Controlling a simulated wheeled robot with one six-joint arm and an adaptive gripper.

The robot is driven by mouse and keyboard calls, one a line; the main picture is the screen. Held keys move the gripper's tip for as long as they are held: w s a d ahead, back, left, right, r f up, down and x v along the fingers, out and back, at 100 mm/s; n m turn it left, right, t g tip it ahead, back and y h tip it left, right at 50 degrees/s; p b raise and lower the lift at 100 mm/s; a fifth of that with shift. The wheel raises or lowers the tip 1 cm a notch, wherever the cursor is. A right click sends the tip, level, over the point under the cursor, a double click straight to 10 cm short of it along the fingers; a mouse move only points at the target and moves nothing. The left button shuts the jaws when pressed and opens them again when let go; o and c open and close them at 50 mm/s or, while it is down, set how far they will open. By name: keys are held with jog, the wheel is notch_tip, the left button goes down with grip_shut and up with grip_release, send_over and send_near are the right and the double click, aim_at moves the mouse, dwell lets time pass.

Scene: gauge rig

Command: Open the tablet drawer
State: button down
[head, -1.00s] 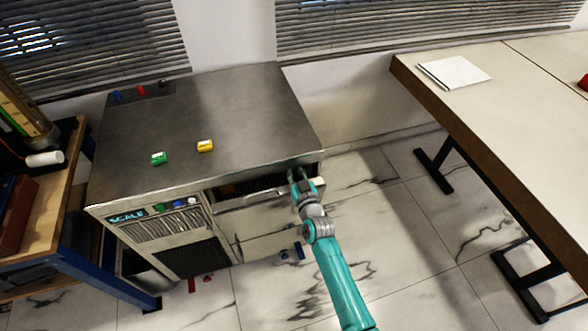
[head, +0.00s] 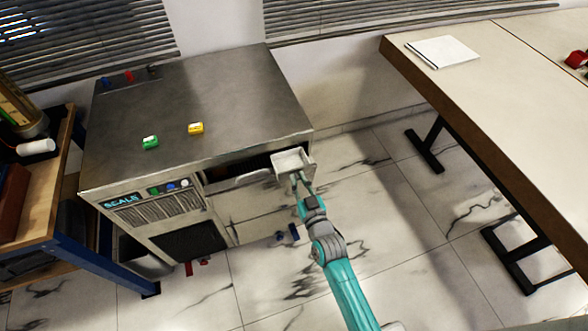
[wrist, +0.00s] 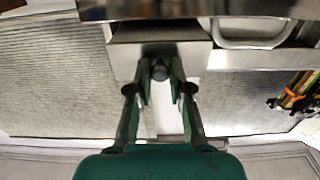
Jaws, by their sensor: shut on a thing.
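The tablet drawer (head: 292,160) is a small pale box at the right end of the steel cabinet's (head: 215,110) upper front. It stands partly out of the cabinet, and its open top shows; I make out no contents. My gripper (head: 298,181) is at the front of this drawer. In the wrist view my gripper (wrist: 160,82) is shut on a small dark round knob (wrist: 160,70) on the drawer front (wrist: 125,60). The fingers hide part of the knob.
Green (head: 150,142) and yellow (head: 196,128) blocks sit on the cabinet top. A table (head: 480,95) with white paper (head: 442,51) stands right. Marble floor between is mostly clear.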

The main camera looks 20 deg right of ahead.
jog(key=shift+s, duration=0.5)
jog(key=c, duration=1.1)
grip_release()
jog(key=shift+o, duration=0.2)
jog(key=s, duration=1.2)
jog(key=s+r+g, duration=0.1)
jog(key=s+r, duration=0.3)
jog(key=s, duration=0.6)
jog(key=s+r+g, duration=0.1)
jog(key=s+r, duration=0.2)
jog(key=s, duration=0.7)
jog(key=s+r+g, duration=0.1)
jog(key=s+r, duration=0.3)
jog(key=s, duration=0.6)
jog(key=shift+s+r, duration=0.25)
jog(key=shift+r, duration=0.05)
